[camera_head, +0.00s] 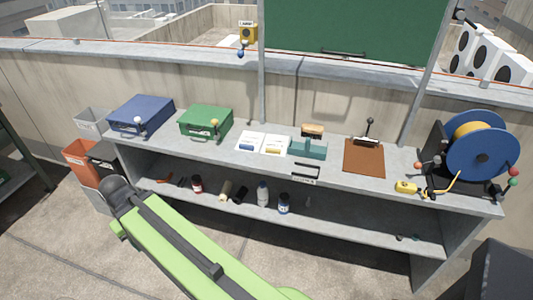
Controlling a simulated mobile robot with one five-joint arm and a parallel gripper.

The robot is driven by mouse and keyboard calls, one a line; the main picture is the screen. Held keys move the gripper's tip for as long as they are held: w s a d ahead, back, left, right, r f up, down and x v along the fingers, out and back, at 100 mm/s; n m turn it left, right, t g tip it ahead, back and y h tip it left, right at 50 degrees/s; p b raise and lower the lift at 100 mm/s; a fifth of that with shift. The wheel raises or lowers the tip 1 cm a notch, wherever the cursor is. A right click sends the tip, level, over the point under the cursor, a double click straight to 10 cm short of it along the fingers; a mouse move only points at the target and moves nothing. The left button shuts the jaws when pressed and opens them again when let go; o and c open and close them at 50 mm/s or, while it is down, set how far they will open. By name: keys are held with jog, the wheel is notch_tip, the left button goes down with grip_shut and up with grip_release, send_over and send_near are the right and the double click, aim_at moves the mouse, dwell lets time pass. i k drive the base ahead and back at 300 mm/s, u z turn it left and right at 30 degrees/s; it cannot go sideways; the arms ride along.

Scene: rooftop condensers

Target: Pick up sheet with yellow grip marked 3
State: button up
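Two white sheets lie side by side on the top of the grey bench (215,147). The right sheet (276,141) has a yellow grip (272,152) at its front edge. The left sheet (251,137) has a blue grip (246,146) at its front edge. Any number on the yellow grip is too small to read. My green and black arm reaches from the bottom of the view toward the bench's left end, well apart from both sheets. No gripper fingers show.
Left of the sheets stand a green case (207,121) and a blue case (140,114). Right of them are a teal holder (309,150), a brown clipboard (364,157) and a blue cable reel (480,150). Several bottles stand on the lower shelf (335,222). Bins stand at the left.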

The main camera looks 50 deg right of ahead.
aim_at(275, 145)
jog(key=z, duration=0.3)
jog(key=i, duration=1.05)
jog(key=u, duration=0.3)
